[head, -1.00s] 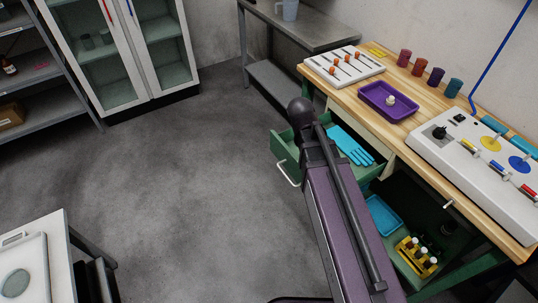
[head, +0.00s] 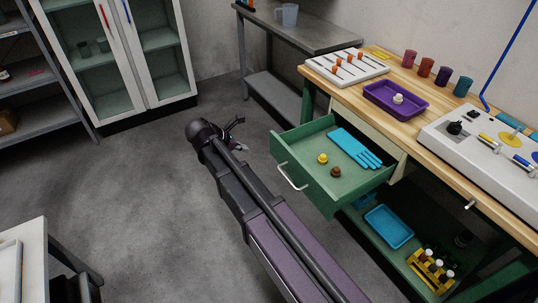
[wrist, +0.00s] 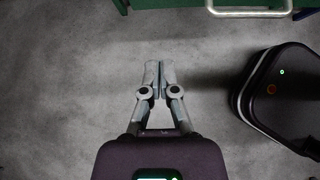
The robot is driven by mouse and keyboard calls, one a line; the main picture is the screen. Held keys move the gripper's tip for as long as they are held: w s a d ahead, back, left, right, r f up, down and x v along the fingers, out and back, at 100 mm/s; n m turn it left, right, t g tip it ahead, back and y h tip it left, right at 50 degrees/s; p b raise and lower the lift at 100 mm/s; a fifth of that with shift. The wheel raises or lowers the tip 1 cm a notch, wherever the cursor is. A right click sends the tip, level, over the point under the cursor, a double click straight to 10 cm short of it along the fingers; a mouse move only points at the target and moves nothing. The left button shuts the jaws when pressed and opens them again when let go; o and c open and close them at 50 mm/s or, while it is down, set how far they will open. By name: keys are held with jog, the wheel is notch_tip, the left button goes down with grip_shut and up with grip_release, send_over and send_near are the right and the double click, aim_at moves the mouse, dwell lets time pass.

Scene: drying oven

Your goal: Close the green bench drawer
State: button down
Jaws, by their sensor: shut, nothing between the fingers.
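The green bench drawer (head: 320,170) stands pulled out from under the wooden bench in the head view. Light-blue gloves (head: 355,150), a yellow knob-like piece (head: 322,158) and a brown one (head: 336,172) lie in it. Its pale bar handle (head: 290,177) is on the front face. The handle also shows at the top of the wrist view (wrist: 250,10). My gripper (wrist: 158,72) is shut and empty over the floor, apart from the handle. In the head view it is partly hidden behind my arm, left of the drawer front.
The wooden bench (head: 425,120) carries a purple tray (head: 385,106), cups and a control panel (head: 480,145). A lower shelf holds a blue tray (head: 390,228) and a yellow rack (head: 430,272). A white table (head: 22,250) is at lower left.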

jog(key=shift+f, duration=0.1)
dwell(0.4)
jog(key=b, duration=0.7)
send_near(276, 152)
jog(key=shift+x, duration=3.35)
jog(key=shift+s, duration=0.1)
jog(key=shift+a, duration=0.2)
jog(key=shift+d, duration=0.2)
jog(key=shift+d, duration=0.1)
